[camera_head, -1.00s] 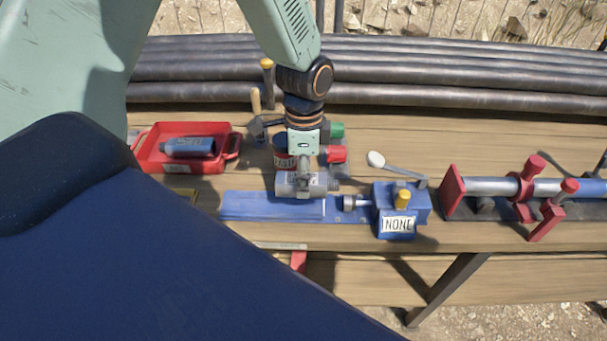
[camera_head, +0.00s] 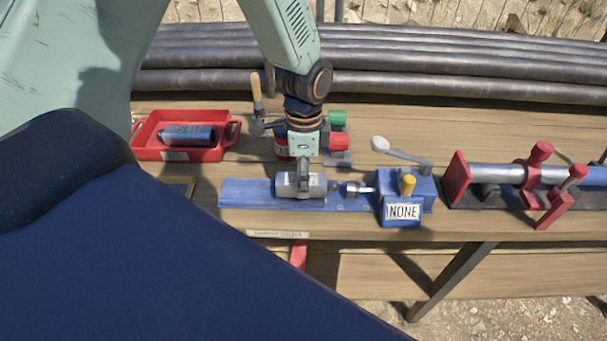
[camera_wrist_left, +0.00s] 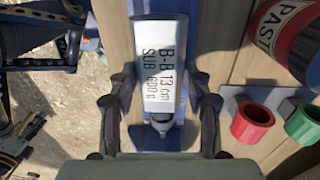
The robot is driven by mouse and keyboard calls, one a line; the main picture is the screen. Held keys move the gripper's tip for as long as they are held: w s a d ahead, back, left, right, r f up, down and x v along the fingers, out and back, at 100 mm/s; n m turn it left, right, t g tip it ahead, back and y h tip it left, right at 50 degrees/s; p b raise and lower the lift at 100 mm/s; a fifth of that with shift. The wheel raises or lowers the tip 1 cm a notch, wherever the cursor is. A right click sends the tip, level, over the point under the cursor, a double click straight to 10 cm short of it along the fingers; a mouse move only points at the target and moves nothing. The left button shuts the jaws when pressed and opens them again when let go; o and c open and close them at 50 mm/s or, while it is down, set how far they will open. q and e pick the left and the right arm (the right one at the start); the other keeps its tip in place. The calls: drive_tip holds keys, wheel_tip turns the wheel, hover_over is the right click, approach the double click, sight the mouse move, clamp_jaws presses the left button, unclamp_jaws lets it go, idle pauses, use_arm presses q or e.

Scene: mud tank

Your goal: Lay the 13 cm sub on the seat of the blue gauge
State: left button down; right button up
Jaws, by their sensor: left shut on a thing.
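The 13 cm sub is a grey cylinder (camera_head: 287,187) lying level, lengthwise along the blue gauge (camera_head: 238,192). In the left wrist view its pale label on the sub (camera_wrist_left: 160,62) reads "B-B 13 cm SUB 600 g". My left gripper (camera_head: 303,190) points down and is shut on the sub; its fingers (camera_wrist_left: 163,108) flank the sub in the wrist view. The sub is over the gauge's bed, left of the metal plunger; I cannot tell whether it touches the seat. The gauge's box shows "NONE".
A red tray (camera_head: 222,152) with a blue cylinder (camera_head: 187,136) stands at back left. A paste can (camera_wrist_left: 288,38), a red ring (camera_wrist_left: 252,123) and a green ring (camera_wrist_left: 305,124) stand behind the gauge. A red-clamped pipe rig (camera_head: 500,172) stands right. Black pipes (camera_head: 440,86) lie behind.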

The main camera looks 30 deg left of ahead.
use_arm(q)
drive_tip(key=shift+w+p, duration=0.3)
drive_tip(key=shift+w, duration=0.05)
drive_tip(key=shift+s, duration=0.1)
drive_tip(key=shift+s, duration=0.15)
drive_tip(key=shift+w+f, duration=0.15)
drive_tip(key=shift+w, duration=0.05)
drive_tip(key=shift+s+f, duration=0.15)
drive_tip(key=shift+f, duration=0.1)
drive_tip(key=shift+f, duration=0.15)
drive_tip(key=c, duration=0.7)
unclamp_jaws()
drive_tip(key=shift+o, duration=1)
